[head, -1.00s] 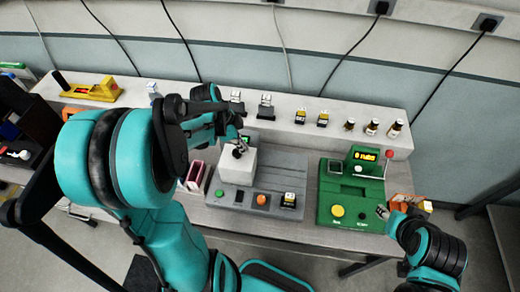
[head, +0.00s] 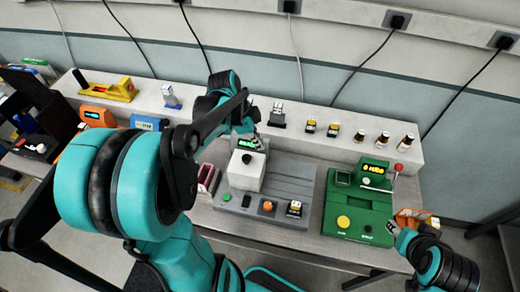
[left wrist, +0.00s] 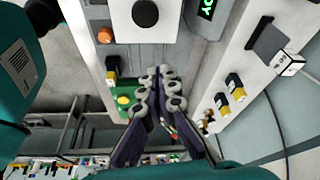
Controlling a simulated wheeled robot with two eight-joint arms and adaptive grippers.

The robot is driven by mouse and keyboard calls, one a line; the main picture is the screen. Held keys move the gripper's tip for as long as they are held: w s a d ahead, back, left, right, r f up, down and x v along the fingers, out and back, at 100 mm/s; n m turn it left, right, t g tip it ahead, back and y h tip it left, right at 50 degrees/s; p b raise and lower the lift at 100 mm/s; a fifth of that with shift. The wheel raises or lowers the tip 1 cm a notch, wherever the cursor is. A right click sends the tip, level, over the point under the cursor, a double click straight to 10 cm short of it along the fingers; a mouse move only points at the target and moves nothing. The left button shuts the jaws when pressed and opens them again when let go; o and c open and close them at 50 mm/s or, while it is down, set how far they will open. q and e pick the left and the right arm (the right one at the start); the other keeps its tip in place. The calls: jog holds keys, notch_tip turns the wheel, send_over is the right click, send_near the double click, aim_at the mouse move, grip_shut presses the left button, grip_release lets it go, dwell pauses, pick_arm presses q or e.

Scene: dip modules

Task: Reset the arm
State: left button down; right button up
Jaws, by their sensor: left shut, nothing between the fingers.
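My left gripper shows in the left wrist view (left wrist: 160,88) with its fingers together and nothing between them. In the head view its forearm and wrist are over the back of the grey machine (head: 290,180), partly hiding the fingers. The machine's white block with a black knob (head: 247,170) stands clear in front of the gripper. The knob also shows at the top of the left wrist view (left wrist: 145,13). My right gripper (head: 398,236) is at the right edge of the green machine (head: 357,210), small and partly hidden, so its opening is unclear.
A raised white shelf (head: 350,122) runs along the back, with several small modules and bottles on it. An orange box (head: 412,216) is beside my right gripper. A pink-and-white holder (head: 207,180) stands left of the grey machine.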

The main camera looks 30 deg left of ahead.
pick_arm(q)
jog(key=v, duration=0.4)
jog(key=s+d+f+n+t+y+b, duration=0.1)
jog(key=s+d+f+n+b, duration=0.1)
jog(key=d+f+n+b, duration=0.1)
jog(key=s+d+f+n+t+y+b, duration=0.1)
jog(key=s+d+f+n+t+b, duration=0.1)
jog(key=f+b, duration=0.4)
jog(key=s+d+f+n+t+y+b, duration=0.1)
jog(key=s+d+f+n+t+b, duration=0.1)
jog(key=d+f+n+b, duration=0.3)
jog(key=shift+s+d+n+b, duration=0.2)
jog(key=shift+s+n+b, duration=0.15)
jog(key=shift+s, duration=0.1)
jog(key=shift+s+d+n+b, duration=0.2)
jog(key=shift+s+n, duration=0.15)
jog(key=shift+s, duration=0.1)
jog(key=shift+d, duration=0.1)
